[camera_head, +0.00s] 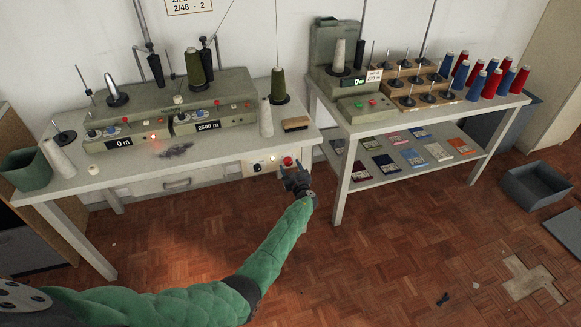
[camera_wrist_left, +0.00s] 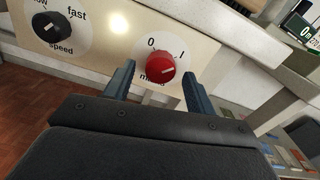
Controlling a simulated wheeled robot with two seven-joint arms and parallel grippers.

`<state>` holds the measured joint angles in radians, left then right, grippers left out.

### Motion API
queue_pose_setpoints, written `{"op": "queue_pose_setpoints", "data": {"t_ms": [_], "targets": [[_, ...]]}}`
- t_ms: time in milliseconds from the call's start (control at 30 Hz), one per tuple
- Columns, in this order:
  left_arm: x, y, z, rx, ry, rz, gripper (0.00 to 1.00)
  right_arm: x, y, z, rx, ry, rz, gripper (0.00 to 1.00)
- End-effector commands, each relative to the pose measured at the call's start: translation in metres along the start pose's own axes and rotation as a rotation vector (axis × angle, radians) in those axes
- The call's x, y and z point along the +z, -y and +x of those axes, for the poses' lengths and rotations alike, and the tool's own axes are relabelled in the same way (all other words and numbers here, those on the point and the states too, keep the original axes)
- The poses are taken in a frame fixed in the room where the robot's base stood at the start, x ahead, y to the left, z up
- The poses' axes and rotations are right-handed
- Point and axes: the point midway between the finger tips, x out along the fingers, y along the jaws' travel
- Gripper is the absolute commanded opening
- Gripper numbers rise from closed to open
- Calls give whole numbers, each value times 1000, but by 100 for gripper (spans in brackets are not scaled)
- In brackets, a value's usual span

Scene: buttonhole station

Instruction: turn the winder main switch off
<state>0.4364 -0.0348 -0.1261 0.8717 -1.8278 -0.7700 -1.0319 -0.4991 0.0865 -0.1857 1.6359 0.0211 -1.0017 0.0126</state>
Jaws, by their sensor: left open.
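The main switch is a red round knob (camera_wrist_left: 160,68) on a cream panel, with "0" at its upper left and "I" at its right. A pale mark on the knob points right, roughly toward the "I" side. In the head view the red knob (camera_head: 287,160) sits on the panel under the winder table's right front edge. My left gripper (camera_head: 291,169) is open in front of it. In the wrist view its two fingers stand to the left and right of the knob; I cannot tell whether they touch it. My right gripper is out of view.
A black speed knob (camera_wrist_left: 51,27) sits left of the switch on the same panel. The winder (camera_head: 165,115) and thread cones stand on the table above. A second table (camera_head: 400,122) with spools stands to the right. The parquet floor in front is mostly clear.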

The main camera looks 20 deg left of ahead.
Motion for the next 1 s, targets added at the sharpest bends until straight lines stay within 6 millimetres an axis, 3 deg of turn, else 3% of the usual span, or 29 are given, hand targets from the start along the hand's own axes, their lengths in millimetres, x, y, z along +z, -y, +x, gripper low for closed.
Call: {"op": "queue_pose_setpoints", "data": {"t_ms": [367,600,933,1000], "targets": [[0,0,4,0,0,0,56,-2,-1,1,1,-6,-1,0],[0,0,4,0,0,-1,11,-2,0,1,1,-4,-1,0],[-1,0,4,0,1,-20,11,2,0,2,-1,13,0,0],[-2,0,4,0,1,-35,11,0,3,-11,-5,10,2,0]]}}
